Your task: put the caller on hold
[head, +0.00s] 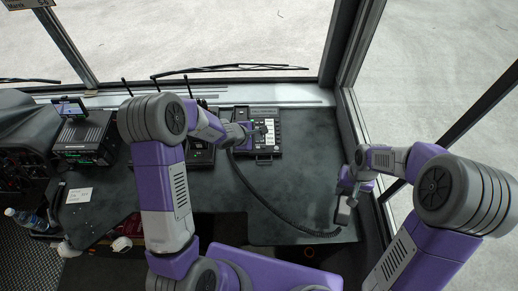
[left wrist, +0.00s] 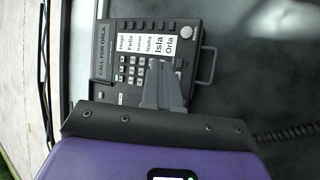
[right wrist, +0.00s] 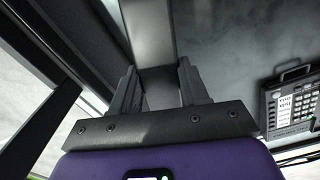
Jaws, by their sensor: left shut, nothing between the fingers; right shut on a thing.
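The desk phone (head: 265,151) lies on the dark dashboard; it also shows in the left wrist view (left wrist: 105,92) and right wrist view (right wrist: 292,103). Its display (left wrist: 101,58) reads "CALL FOR ORLA". A strip of name labels (left wrist: 146,40) includes Hugo, Felix, Nadia, Isla and Orla, beside small dark keys (left wrist: 132,70). My left gripper (head: 262,128) is shut and empty, its fingertips (left wrist: 161,62) over the phone face near the Isla label; contact cannot be told. Its fingers hide some keys. My right gripper (head: 346,196) is shut on the grey handset (head: 343,214), which shows between its fingers (right wrist: 148,40).
A coiled cord (head: 268,207) runs from the phone across the dashboard to the handset. A black radio unit (head: 84,137) stands at left, with a white note (head: 79,195) below it. The window post (head: 352,50) is close to my right arm. Dashboard right of the phone is clear.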

